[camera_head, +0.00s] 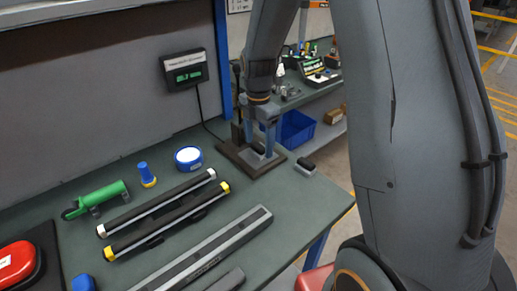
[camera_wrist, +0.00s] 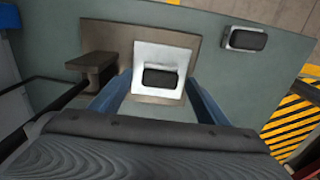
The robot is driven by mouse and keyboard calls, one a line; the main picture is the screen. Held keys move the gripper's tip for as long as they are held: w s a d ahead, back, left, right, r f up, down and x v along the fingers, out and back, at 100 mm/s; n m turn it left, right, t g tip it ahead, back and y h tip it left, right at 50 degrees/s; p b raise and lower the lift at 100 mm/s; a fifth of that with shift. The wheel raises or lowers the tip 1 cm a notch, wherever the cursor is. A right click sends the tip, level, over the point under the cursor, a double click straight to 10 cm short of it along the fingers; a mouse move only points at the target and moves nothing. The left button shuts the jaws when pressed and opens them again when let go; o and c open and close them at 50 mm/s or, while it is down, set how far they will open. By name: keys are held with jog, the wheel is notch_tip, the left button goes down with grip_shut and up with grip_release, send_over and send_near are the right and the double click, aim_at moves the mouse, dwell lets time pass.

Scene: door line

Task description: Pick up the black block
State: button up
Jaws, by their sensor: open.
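A black block (camera_wrist: 160,79) lies on a pale square plate (camera_wrist: 145,55), set on a brown base (camera_wrist: 105,32), in the wrist view. My gripper (camera_wrist: 159,88) is open above it, with one blue finger on each side of the block and a gap showing on both sides. In the head view my gripper (camera_head: 264,139) points down over the brown base (camera_head: 235,156) at the bench's far end; the fingers partly hide the block there. A second, similar dark block (camera_wrist: 246,39) sits in a grey holder near the bench edge, also seen in the head view (camera_head: 307,165).
A dark post with an arm (camera_wrist: 97,62) rises from the base beside my gripper. The green bench (camera_head: 140,255) carries black rails (camera_head: 160,205), a green tool (camera_head: 97,198), a blue-white puck (camera_head: 188,157) and a grey rail (camera_head: 205,255). A display (camera_head: 184,70) hangs on the wall.

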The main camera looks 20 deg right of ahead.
jog(key=shift+f, duration=1.05)
jog(key=c, duration=1.5)
jog(key=shift+r, duration=0.1)
